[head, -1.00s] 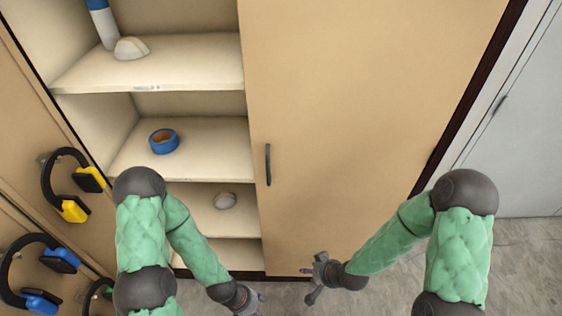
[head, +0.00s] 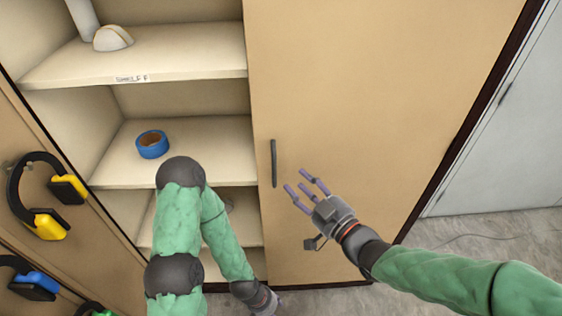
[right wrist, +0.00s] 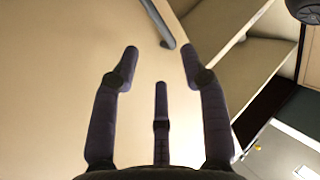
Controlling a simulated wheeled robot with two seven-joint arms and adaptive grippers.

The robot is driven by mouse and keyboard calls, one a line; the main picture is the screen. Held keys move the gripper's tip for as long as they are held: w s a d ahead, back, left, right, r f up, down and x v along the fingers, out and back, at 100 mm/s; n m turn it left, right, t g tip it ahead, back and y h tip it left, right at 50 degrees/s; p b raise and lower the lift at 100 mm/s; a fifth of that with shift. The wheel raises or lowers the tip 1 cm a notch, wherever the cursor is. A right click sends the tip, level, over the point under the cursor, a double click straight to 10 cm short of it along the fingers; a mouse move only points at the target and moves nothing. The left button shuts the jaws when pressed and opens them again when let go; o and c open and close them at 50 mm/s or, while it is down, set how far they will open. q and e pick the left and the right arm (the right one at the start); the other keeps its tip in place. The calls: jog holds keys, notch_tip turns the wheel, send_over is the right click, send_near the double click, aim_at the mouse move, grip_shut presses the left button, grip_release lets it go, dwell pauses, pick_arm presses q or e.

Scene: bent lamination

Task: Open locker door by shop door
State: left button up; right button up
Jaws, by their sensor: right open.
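The tan locker door (head: 370,100) is shut on the right side of the locker in the head view. Its dark vertical handle (head: 274,163) is near the door's left edge. My right gripper (head: 304,184) is open and empty, just right of the handle's lower end and apart from it. In the right wrist view the spread fingers (right wrist: 160,65) face the door, and the handle (right wrist: 158,24) shows beyond them at the top. My left gripper (head: 268,302) is low, by the locker's bottom edge, and its fingers are too small to read.
Left of the door are open shelves (head: 190,77) with a blue tape roll (head: 152,145) and a white dome-shaped item (head: 113,38). Yellow ear muffs (head: 42,222) hang on a panel at far left.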

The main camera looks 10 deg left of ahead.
aim_at(275, 161)
jog(key=b+x, duration=0.2)
jog(key=x, duration=0.8)
jog(key=shift+w+a, duration=0.25)
grip_shut()
